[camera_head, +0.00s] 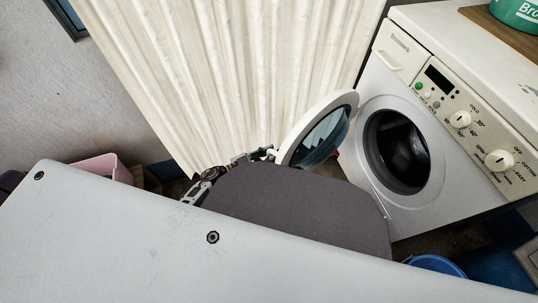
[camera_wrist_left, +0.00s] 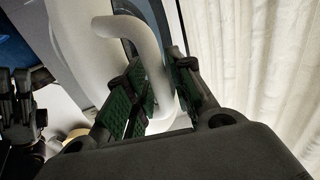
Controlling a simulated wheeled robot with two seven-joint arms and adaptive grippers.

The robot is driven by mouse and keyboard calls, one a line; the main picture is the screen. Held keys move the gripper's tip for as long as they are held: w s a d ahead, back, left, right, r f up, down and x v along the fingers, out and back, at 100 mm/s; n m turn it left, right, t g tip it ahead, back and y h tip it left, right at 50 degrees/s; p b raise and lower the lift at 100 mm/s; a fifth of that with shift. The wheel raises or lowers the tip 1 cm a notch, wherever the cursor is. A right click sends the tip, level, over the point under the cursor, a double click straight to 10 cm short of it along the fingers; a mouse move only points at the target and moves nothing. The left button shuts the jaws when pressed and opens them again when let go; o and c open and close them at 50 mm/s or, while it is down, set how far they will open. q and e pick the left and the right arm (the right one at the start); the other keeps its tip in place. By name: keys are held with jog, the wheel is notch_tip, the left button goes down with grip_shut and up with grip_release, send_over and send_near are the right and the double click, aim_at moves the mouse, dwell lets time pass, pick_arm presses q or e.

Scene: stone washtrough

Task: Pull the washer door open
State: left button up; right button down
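The white washer (camera_head: 432,195) stands at the right in the head view, its dark round drum opening (camera_head: 398,150) uncovered. Its round door (camera_head: 322,140), with a white rim and dark glass, stands swung open to the left of the opening. My left gripper (camera_head: 262,154) is at the door's outer edge, mostly hidden behind my own arm. In the left wrist view, the white curved door handle (camera_wrist_left: 150,45) passes between the green-padded fingers of my left gripper (camera_wrist_left: 160,95), which close on it from both sides. A black jointed part, seemingly my right gripper (camera_wrist_left: 22,108), shows at the left edge; its fingers are unclear.
A pleated cream curtain (camera_head: 225,70) hangs close behind the door and my left gripper. A pink container (camera_head: 103,167) is at the left. A blue round tub (camera_head: 438,265) is below the washer. A green container (camera_head: 518,12) stands on the washer's top.

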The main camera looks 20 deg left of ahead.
pick_arm(q)
grip_shut()
jog(key=shift+w+a, duration=0.1)
jog(key=shift+a, duration=0.05)
